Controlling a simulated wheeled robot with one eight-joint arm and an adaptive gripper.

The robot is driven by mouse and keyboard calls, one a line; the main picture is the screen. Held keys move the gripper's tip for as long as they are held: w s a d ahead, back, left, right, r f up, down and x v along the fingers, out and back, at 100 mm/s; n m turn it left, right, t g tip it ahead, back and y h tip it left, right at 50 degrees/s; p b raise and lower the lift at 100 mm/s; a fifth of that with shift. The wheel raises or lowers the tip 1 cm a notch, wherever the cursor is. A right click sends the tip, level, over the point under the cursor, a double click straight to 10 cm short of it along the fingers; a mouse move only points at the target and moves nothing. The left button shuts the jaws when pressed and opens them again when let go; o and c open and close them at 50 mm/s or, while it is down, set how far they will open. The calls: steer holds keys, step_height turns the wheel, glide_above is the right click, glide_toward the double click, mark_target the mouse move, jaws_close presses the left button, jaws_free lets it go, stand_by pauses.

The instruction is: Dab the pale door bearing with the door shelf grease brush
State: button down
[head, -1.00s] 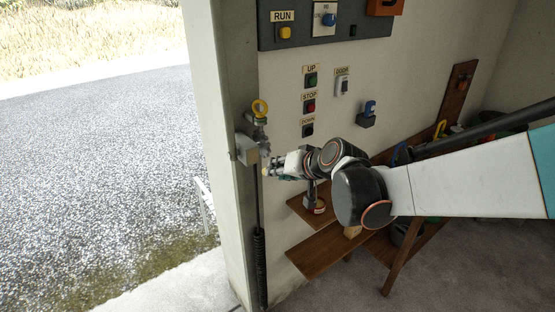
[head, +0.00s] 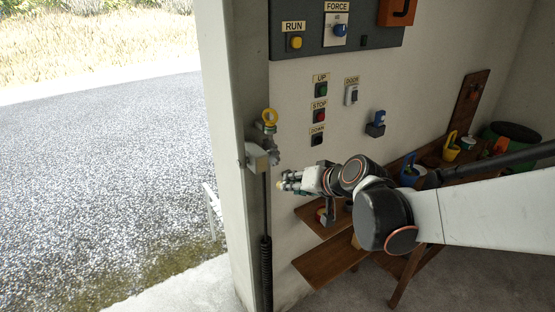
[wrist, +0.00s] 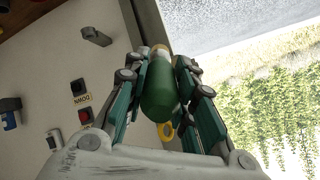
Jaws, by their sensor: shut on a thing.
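My gripper (head: 287,183) is shut on a green-handled brush (wrist: 160,92), which lies between the two fingers in the wrist view. Its pale tip (wrist: 160,50) points away from the palm. In the head view a small pale tip (head: 281,185) shows at the fingertips, pointing left toward the door post. A pale grey block (head: 259,159) with metal fittings, which looks like the door bearing, sits on the post. My gripper is right of and slightly below this block, with a small gap in the picture.
A yellow ring (head: 269,116) stands above the block, and a dark spring (head: 265,260) hangs below. A control panel (head: 360,45) and buttons (head: 320,115) are on the wall. Wooden shelves (head: 330,260) lie below my arm. Open gravel (head: 110,160) is left of the post.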

steer(key=shift+w+a+b, duration=0.25)
steer(key=shift+w+a, duration=0.45)
steer(key=shift+w, duration=0.35)
steer(key=shift+w+a+b, duration=0.3)
steer(key=shift+w+a, duration=0.45)
steer(key=shift+w, duration=0.3)
steer(key=shift+w+a+b, duration=0.25)
steer(key=shift+w+a, duration=0.45)
steer(key=shift+w, duration=0.35)
steer(key=shift+w+a, duration=0.4)
steer(key=shift+w, duration=0.2)
step_height(320, 180, up, 4)
steer(key=shift+s+f+p, duration=0.1)
steer(key=shift+p, duration=0.75)
step_height(320, 180, down, 4)
steer(key=b, duration=0.3)
